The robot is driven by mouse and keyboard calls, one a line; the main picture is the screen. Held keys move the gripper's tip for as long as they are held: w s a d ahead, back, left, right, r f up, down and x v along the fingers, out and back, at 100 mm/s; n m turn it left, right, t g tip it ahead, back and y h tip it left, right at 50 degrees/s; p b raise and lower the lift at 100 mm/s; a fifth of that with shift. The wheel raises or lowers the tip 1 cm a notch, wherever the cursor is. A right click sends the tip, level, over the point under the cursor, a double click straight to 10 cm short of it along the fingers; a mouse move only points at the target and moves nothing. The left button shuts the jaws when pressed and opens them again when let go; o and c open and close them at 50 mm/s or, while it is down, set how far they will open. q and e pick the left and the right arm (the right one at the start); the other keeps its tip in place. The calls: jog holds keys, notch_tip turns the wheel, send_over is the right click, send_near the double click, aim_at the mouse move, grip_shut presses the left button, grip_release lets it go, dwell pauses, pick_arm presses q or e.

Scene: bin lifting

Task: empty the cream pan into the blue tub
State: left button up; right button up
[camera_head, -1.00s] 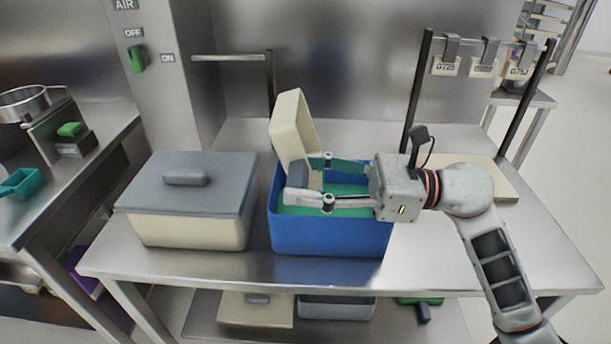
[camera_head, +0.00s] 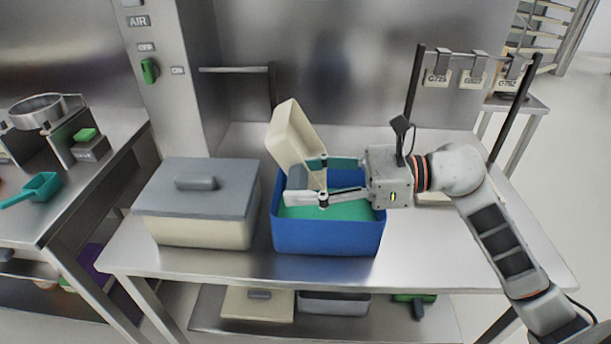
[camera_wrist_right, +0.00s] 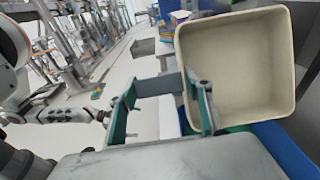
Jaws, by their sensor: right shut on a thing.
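The cream pan (camera_head: 294,134) is tilted steeply over the left part of the blue tub (camera_head: 328,238). My right gripper (camera_head: 308,181) is shut on the pan's grey handle (camera_head: 297,178) above the tub. In the right wrist view the open inside of the cream pan (camera_wrist_right: 238,70) looks bare, and the gripper (camera_wrist_right: 160,105) shows beside it with the grey handle between its fingers. Green stuff (camera_head: 345,212) lies in the tub; part of it is hidden behind the gripper.
A cream bin with a grey lid (camera_head: 200,190) stands close left of the tub on the steel table (camera_head: 440,240). A rack with hanging tags (camera_head: 470,77) stands at the back right. The table right of the tub is largely clear.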

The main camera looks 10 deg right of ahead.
pick_arm(q)
jog(key=shift+f, duration=0.15)
pick_arm(e)
jog(key=shift+f, duration=0.15)
jog(key=shift+w+a+f+h+p, duration=0.15)
jog(key=shift+a+h+p, duration=0.15)
jog(key=shift+a+p, duration=0.25)
jog(key=shift+a+f, duration=0.15)
jog(key=shift+a, duration=0.05)
pick_arm(q)
jog(key=shift+w+r, duration=0.15)
jog(key=shift+r, duration=0.45)
jog(key=shift+w+r, duration=0.15)
jog(key=shift+r, duration=0.4)
pick_arm(e)
jog(key=shift+w+f, duration=0.1)
jog(key=shift+f, duration=0.15)
